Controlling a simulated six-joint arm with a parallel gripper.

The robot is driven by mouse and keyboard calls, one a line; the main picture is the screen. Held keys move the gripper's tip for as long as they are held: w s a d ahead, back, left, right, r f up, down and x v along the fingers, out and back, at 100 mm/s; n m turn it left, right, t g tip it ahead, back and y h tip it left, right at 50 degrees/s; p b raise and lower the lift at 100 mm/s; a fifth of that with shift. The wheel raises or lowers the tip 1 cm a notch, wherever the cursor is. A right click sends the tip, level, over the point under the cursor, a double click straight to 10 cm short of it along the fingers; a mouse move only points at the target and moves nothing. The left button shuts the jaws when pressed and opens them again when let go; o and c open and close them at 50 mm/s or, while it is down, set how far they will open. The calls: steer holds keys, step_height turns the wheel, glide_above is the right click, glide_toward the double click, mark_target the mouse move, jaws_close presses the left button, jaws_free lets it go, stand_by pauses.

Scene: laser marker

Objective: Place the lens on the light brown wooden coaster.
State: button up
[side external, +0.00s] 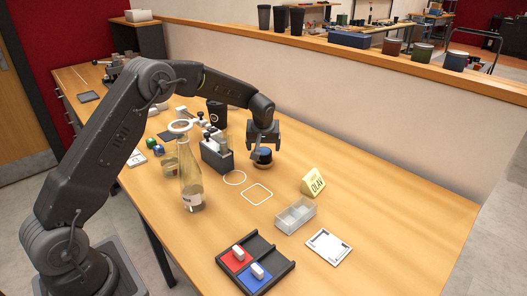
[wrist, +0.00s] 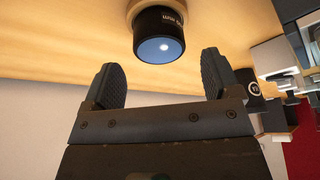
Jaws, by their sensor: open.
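The lens (wrist: 159,38) is a short black cylinder with white lettering and a shiny bluish glass face in the wrist view. It also shows in the side view (side external: 263,157), right below my gripper. A light brown round piece (wrist: 136,8), apparently the wooden coaster, is behind the lens's far end, and the lens appears to stand on it. In the side view the coaster is small and mostly covered. My gripper (wrist: 161,78) is open and empty, its two fingers apart, with the lens just beyond the fingertips. Its fingers point down in the side view (side external: 264,147).
A grey fixture (side external: 216,155) and a bottle (side external: 190,180) stand to the left. White circle and square outlines (side external: 257,194) mark the table in front. A clear box (side external: 295,214), name sign (side external: 313,182), card (side external: 329,247) and red-blue tray (side external: 277,240) lie nearer. The table's right side is clear.

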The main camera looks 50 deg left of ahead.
steer(key=s+d+r+m, duration=0.1)
steer(key=s+d+r, duration=0.25)
steer(key=r, duration=0.35)
steer(key=s+d+r+m, duration=0.1)
steer(key=s+d+r, duration=0.1)
steer(key=s+r, duration=0.4)
steer(key=s+d+r+m+t+h, duration=0.1)
steer(key=s+d+r, duration=0.15)
steer(key=s, duration=0.25)
steer(key=s+d+r+m, duration=0.1)
steer(key=s+d+r, duration=0.1)
steer(key=s+r, duration=0.25)
steer(key=s+d+f+m+h, duration=0.1)
steer(key=s+d+m, duration=0.1)
steer(key=s, duration=0.7)
steer(key=s+d+f+m+t+h, duration=0.1)
steer(key=s+d+m, duration=0.2)
steer(key=s, duration=0.6)
steer(key=shift+s+d+f, duration=0.15)
steer(key=shift+s+f, duration=0.1)
steer(key=shift+s, duration=0.05)
